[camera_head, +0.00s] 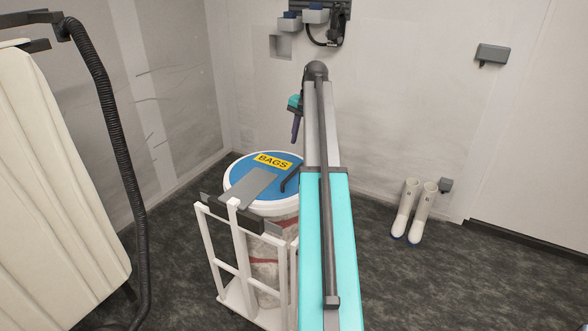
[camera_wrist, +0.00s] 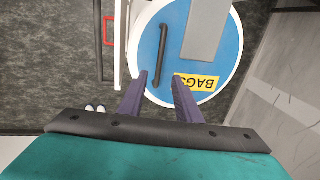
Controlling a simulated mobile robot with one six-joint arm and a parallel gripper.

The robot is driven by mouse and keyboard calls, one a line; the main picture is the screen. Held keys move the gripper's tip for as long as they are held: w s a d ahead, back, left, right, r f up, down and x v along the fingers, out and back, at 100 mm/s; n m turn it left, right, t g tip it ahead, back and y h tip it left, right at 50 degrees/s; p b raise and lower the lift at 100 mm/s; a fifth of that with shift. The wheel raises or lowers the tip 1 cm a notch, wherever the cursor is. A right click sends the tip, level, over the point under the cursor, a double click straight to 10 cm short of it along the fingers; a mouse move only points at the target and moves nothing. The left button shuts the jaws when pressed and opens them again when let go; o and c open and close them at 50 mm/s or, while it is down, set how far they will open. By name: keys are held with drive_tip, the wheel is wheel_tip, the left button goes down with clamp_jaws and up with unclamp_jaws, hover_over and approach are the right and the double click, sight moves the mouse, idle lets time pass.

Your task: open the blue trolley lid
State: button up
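The blue trolley lid (camera_head: 238,171) lies flat and closed on the round bin of a white-framed trolley (camera_head: 241,257). It has a yellow BAGS label (camera_head: 273,161), a grey plate (camera_head: 249,187) and a dark bar handle (camera_head: 291,178), partly hidden by my arm. In the wrist view the lid (camera_wrist: 225,68) is below, with the handle (camera_wrist: 162,52) just ahead of my fingertips and the label (camera_wrist: 197,83) by the right finger. My gripper (camera_wrist: 159,77) has two purple fingers apart with nothing between them. In the head view my gripper (camera_head: 295,128) points down, above the lid's far side.
A pale hanging sheet (camera_head: 55,190) and a black hose (camera_head: 115,150) stand at left. White boots (camera_head: 413,210) are by the back wall at right. Wall fittings (camera_head: 318,14) are above. The floor to the right is mostly clear.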

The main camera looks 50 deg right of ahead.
sight(294, 171)
drive_tip(key=shift+w+a+f+p, duration=0.1)
drive_tip(key=shift+w+f+p, duration=0.5)
drive_tip(key=shift+f, duration=1.55)
drive_tip(key=shift+w+a+f+p, duration=0.15)
drive_tip(key=shift+f+p, duration=0.7)
drive_tip(key=shift+f, duration=1.35)
drive_tip(key=shift+w+f+p, duration=0.45)
drive_tip(key=shift+f+p, duration=0.3)
drive_tip(key=shift+f, duration=1.4)
